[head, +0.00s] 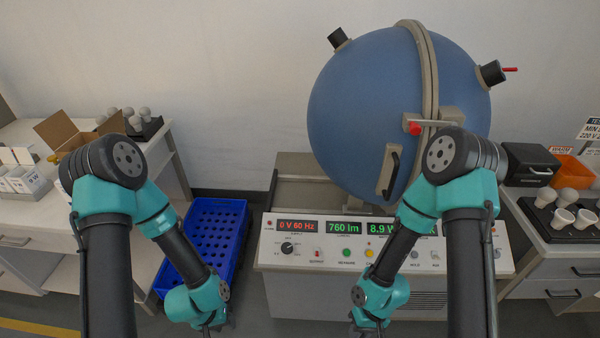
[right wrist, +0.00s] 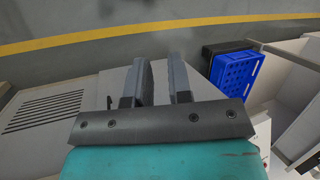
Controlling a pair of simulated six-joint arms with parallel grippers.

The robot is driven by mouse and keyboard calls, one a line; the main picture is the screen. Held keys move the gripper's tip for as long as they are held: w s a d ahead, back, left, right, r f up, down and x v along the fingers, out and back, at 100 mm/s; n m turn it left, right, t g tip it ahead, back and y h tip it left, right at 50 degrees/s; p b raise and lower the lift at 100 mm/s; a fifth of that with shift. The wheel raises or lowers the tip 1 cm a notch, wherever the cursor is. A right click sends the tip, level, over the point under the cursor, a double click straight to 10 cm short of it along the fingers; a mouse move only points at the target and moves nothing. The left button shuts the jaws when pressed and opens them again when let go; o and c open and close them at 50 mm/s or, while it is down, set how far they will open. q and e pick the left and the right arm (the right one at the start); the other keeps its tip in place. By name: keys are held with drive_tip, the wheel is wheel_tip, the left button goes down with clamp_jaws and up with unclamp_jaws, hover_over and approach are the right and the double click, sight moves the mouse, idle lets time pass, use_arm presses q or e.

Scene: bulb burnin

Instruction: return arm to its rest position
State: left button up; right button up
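My left arm reaches down from the left in the head view, and its gripper (head: 207,329) is at the bottom edge, in front of the blue crate. Only a small part of that gripper shows, so its fingers cannot be made out. My right arm hangs in front of the console, with its wrist low at the console's front face. In the right wrist view my right gripper (right wrist: 161,76) has its two dark fingers apart with a gap between them. Nothing shows between the fingers.
A large blue sphere (head: 355,95) stands on the console (head: 330,285), whose displays read 0 V 60 Hz and 760 lm. A blue perforated crate (head: 238,215) sits left of it. A left bench (head: 165,165) and right bench (head: 560,262) hold bulbs and boxes. A yellow floor line (right wrist: 160,28) crosses the wrist view.

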drive_tip(key=w+d+m+t, duration=0.2)
drive_tip(key=d+m+t, duration=0.1)
drive_tip(key=d+t, duration=0.1)
drive_tip(key=shift+w+d+f, duration=0.35)
drive_tip(key=shift+w+d, duration=0.05)
drive_tip(key=shift+d, duration=0.5)
idle(1.6)
